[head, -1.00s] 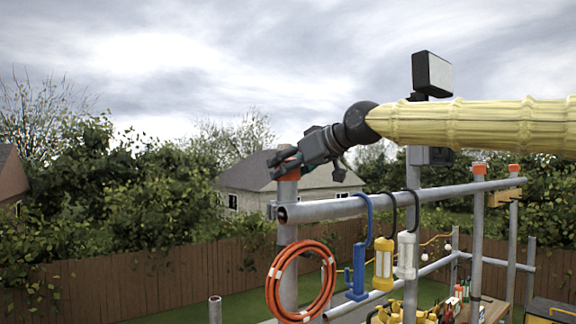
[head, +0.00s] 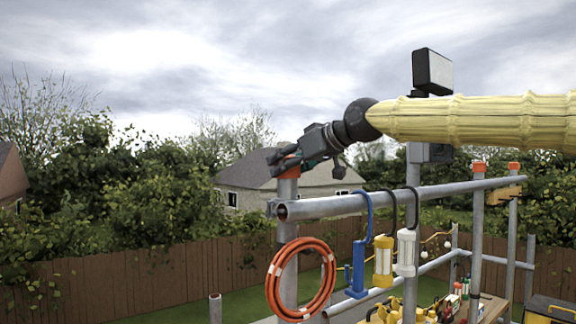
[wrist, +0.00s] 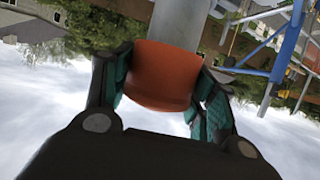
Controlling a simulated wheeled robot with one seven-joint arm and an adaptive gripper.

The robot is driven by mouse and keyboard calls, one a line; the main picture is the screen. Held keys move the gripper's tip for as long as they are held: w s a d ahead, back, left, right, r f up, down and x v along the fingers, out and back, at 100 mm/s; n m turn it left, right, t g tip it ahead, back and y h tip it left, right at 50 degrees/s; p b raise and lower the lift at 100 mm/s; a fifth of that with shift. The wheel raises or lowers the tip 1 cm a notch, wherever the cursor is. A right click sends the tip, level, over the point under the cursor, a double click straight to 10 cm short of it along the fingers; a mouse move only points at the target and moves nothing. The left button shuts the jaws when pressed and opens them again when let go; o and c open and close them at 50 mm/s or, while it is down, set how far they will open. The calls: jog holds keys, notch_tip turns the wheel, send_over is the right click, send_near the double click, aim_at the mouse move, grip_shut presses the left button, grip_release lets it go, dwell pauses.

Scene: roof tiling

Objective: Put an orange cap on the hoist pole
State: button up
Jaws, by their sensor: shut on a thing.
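An orange cap (head: 290,173) sits at the top of the upright grey pole (head: 288,232) at the near left end of the rail frame. My gripper (head: 283,164) reaches this pole top from the upper right. In the wrist view the cap (wrist: 162,75) lies between my two green-padded fingers, and my gripper is shut on it. The grey pole (wrist: 180,22) runs straight on from the cap there, in line with it. The cap appears to cover the pole's end; its inside is hidden.
Two poles behind have orange caps (head: 478,166). A work light (head: 432,72) stands above. Left of the pole is free air.

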dwell(0.3)
jog(key=shift+f+b, duration=0.4)
jog(key=shift+f, duration=0.2)
dwell(0.4)
jog(key=o, duration=0.9)
jog(key=shift+v, duration=5.6)
